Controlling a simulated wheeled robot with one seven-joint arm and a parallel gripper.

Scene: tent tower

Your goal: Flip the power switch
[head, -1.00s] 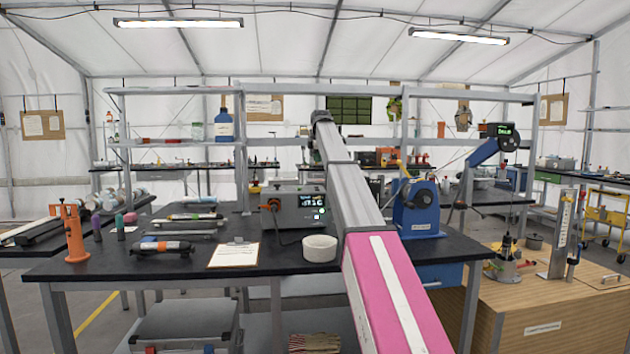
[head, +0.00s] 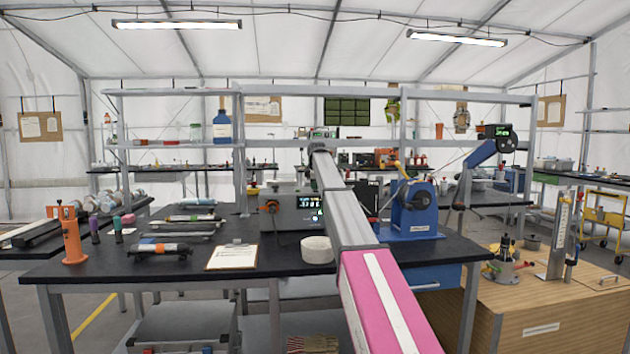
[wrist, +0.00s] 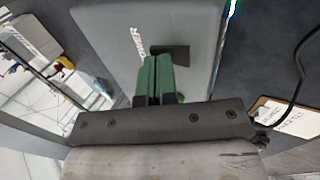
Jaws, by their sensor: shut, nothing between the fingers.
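In the wrist view, the power switch (wrist: 170,52) is a small dark piece on a grey panel, beside white lettering that reads POWER. My gripper (wrist: 158,62) has green fingers, which are shut together with nothing between them. Its tips overlap the lower edge of the switch in this view; I cannot tell whether they touch it. In the head view, a grey instrument box (head: 290,210) with a lit display stands on the black bench, partly behind my arm. The switch and my gripper are hidden in the head view.
The black bench (head: 110,266) also holds a clipboard (head: 232,257), a white round dish (head: 317,249) and an orange stand (head: 73,242). A blue machine (head: 414,208) stands right of my arm. A dark cable (wrist: 296,75) runs beside the box.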

